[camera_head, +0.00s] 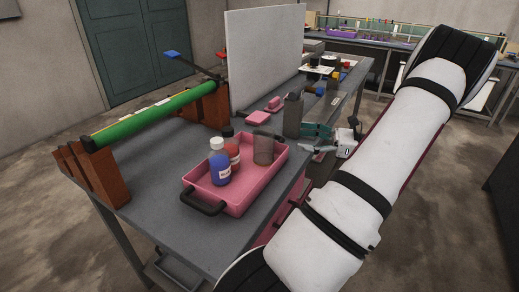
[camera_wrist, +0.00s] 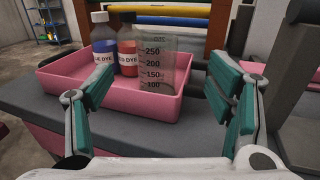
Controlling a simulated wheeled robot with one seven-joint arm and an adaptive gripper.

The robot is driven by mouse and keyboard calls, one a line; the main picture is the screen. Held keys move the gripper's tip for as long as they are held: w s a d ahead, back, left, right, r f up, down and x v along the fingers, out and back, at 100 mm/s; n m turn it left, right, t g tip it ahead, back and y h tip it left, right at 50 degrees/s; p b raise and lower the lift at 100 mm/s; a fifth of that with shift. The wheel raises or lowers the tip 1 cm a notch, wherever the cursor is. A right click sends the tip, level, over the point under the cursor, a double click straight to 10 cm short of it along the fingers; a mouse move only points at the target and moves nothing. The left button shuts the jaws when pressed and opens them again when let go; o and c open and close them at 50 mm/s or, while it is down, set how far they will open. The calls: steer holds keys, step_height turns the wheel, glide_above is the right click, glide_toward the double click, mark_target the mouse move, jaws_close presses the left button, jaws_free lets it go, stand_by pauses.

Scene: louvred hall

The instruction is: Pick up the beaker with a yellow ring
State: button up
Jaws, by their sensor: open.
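A clear grey beaker (camera_head: 263,150) stands upright at the far right end of a pink tray (camera_head: 243,203). In the wrist view the beaker (camera_wrist: 155,62) carries volume marks from 100 to 250; I cannot make out a yellow ring on it. My gripper (camera_head: 309,140) is open and empty, to the right of the tray. In the wrist view its teal fingers (camera_wrist: 164,82) lie left and right of the beaker, which is farther ahead, beyond the fingertips and apart from them.
A blue dye bottle (camera_head: 219,163) and a red dye bottle (camera_head: 233,152) share the tray, close beside the beaker. A grey block (camera_head: 292,115) stands near my gripper on the table.

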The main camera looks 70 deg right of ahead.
glide_toward(264, 135)
steer(key=w+a+r, duration=0.2)
steer(key=w+a, duration=0.1)
steer(key=shift+w+r, duration=0.1)
steer(key=shift+w, duration=0.1)
steer(key=shift+w+a+f+b, duration=0.15)
steer(key=shift+w+a, duration=0.1)
steer(key=shift+w, duration=0.65)
steer(key=shift+w+a+b, duration=0.15)
steer(key=shift+w+a, duration=0.1)
steer(key=shift+w, duration=0.65)
steer(key=shift+w+a+f+b, duration=0.15)
steer(key=shift+w+a, duration=0.1)
steer(key=shift+w, duration=0.65)
steer(key=c, duration=1.3)
steer(key=shift+o, duration=0.2)
